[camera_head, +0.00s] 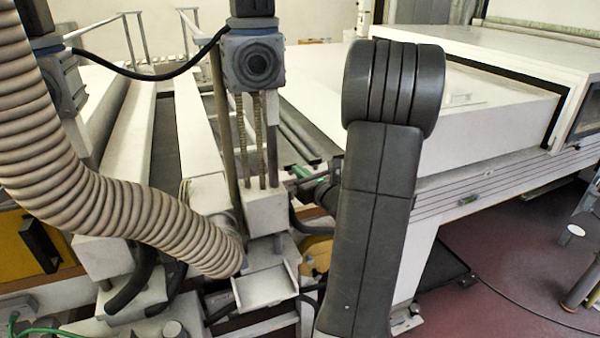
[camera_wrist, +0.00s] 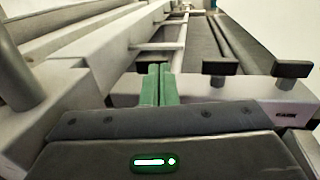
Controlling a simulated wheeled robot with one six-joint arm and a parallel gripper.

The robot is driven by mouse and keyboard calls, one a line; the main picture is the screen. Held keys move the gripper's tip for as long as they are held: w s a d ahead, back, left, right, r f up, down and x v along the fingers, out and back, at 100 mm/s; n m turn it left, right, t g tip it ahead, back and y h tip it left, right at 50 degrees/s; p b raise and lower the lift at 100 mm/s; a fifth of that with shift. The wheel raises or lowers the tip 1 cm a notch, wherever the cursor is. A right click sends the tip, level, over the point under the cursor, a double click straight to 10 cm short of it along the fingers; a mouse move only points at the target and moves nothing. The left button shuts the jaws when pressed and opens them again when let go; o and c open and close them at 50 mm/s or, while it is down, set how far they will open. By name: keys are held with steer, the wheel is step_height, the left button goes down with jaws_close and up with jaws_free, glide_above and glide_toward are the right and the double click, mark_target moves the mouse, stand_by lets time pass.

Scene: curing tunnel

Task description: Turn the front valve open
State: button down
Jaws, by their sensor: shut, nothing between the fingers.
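My gripper (camera_wrist: 159,70) shows at the middle of the wrist view. Its two green fingers are together, with nothing between them. In the head view only a green and dark part of it (camera_head: 303,172) shows beside my dark arm link, which hides the rest. Two black T-shaped handles stand on a pale block to the right of the fingers in the wrist view: a nearer-middle one (camera_wrist: 215,68) and a right one (camera_wrist: 291,69). They look like valve handles, but I cannot tell which is the front valve. The fingers appear apart from both.
A thick ribbed hose (camera_head: 110,205) crosses the left of the head view. A motor unit (camera_head: 254,62) stands over the pale rails. A large white machine housing (camera_head: 490,115) fills the right. Red floor (camera_head: 510,255) shows at lower right.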

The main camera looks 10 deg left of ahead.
steer(key=shift+w+d+g, duration=0.1)
steer(key=shift+g, duration=0.2)
steer(key=shift+w+d+n+g+y, duration=0.1)
steer(key=shift+w+n+g+y, duration=0.6)
steer(key=shift+n+g+y, duration=0.35)
steer(key=shift+w+d+n+g+y, duration=0.1)
steer(key=shift+w+n+g+y, duration=0.6)
steer(key=shift+n+g, duration=0.4)
steer(key=shift+w+a, duration=0.1)
steer(key=shift+w, duration=0.05)
